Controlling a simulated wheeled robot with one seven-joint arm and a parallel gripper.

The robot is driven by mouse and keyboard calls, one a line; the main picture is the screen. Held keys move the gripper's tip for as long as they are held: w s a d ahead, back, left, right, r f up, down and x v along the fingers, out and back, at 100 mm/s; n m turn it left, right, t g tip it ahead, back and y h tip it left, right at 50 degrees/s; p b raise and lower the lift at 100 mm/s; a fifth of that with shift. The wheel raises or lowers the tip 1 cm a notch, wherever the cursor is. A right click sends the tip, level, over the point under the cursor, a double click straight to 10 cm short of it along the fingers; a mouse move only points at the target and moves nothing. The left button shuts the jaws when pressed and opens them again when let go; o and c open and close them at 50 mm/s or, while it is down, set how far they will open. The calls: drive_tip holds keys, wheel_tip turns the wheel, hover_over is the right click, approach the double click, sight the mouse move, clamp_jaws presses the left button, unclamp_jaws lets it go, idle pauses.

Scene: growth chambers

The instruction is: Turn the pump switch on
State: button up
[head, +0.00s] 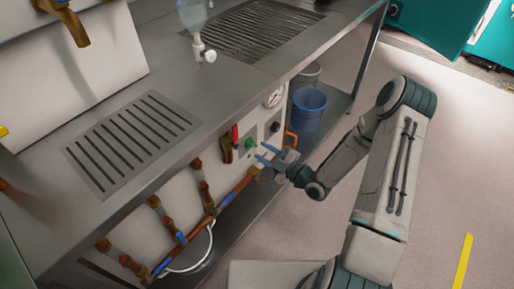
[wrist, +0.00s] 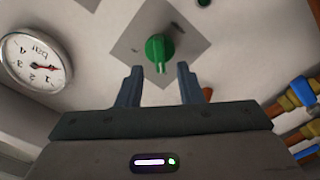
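The pump switch looks to be the green rotary knob (wrist: 159,50) on a grey square plate (wrist: 140,22) on the white front panel. The knob also shows in the head view (head: 249,144) below the counter edge. My gripper (wrist: 159,86) is open in the wrist view, with its two blue-grey fingers apart. The knob lies between and just beyond the fingertips in that view; I cannot tell whether they touch it. In the head view my gripper (head: 263,154) reaches in from the right, its fingertips close to the knob.
A round pressure gauge (wrist: 36,60) sits beside the switch. A red-handled valve (head: 228,147) and copper pipes (head: 238,189) with blue-handled valves are close by on the panel. A blue bucket (head: 309,108) stands on the lower shelf. The metal counter (head: 180,60) overhangs the panel. Floor on the right is clear.

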sight(254, 146)
drive_tip(key=shift+x, duration=1.8)
clamp_jaws()
